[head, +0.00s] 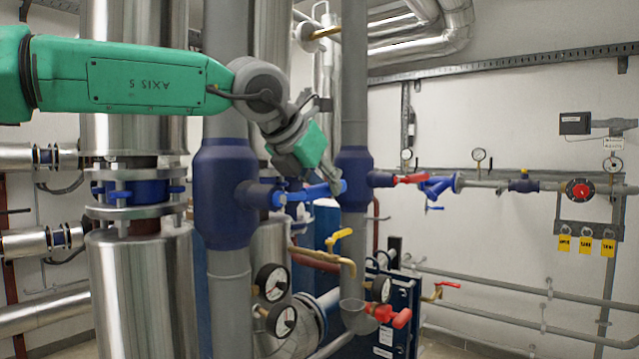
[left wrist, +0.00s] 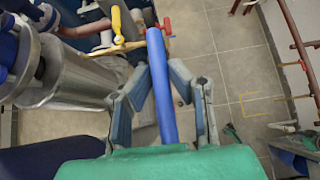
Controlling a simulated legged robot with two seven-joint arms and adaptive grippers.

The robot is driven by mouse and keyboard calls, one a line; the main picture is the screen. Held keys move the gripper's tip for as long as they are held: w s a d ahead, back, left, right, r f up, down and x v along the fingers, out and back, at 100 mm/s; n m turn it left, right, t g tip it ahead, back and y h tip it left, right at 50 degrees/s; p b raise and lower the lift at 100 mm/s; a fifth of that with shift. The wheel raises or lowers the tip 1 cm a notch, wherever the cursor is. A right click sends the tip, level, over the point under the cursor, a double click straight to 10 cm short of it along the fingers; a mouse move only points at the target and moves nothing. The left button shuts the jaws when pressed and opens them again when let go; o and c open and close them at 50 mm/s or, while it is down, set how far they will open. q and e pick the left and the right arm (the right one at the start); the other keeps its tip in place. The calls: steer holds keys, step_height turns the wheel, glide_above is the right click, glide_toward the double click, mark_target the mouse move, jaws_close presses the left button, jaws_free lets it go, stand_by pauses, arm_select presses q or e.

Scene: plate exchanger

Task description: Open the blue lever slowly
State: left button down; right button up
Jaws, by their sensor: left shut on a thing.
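The blue lever (head: 312,192) sticks out to the right from the dark blue valve body (head: 225,195) on the grey vertical pipe. It slopes slightly upward toward its free end. My left gripper (head: 328,184) reaches down from the upper left and is shut on the lever near that end. In the left wrist view, the lever (left wrist: 161,90) runs lengthwise between the two fingers (left wrist: 163,78), one on each side. The fingers hide part of the lever in the head view. My right gripper is not in view.
A second vertical pipe with a dark blue valve body (head: 354,178) stands close to the right of the gripper. A red lever (head: 411,179) is beyond it. A yellow lever (head: 340,237) and pressure gauges (head: 272,281) are below. Tiled floor (left wrist: 240,50) shows beneath.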

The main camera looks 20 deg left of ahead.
arm_select(q)
steer(key=shift+s+a+r+t+b, duration=0.1)
steer(key=shift+r+t+b, duration=0.2)
steer(key=shift+r+b, duration=0.4)
steer(key=shift+r+t, duration=0.15)
steer(key=shift+t, duration=0.15)
steer(key=c, duration=1.5)
jaws_free()
steer(key=shift+w+f, duration=0.25)
steer(key=v, duration=1.1)
steer(key=shift+s+a+r, duration=0.25)
steer(key=shift+a, duration=0.05)
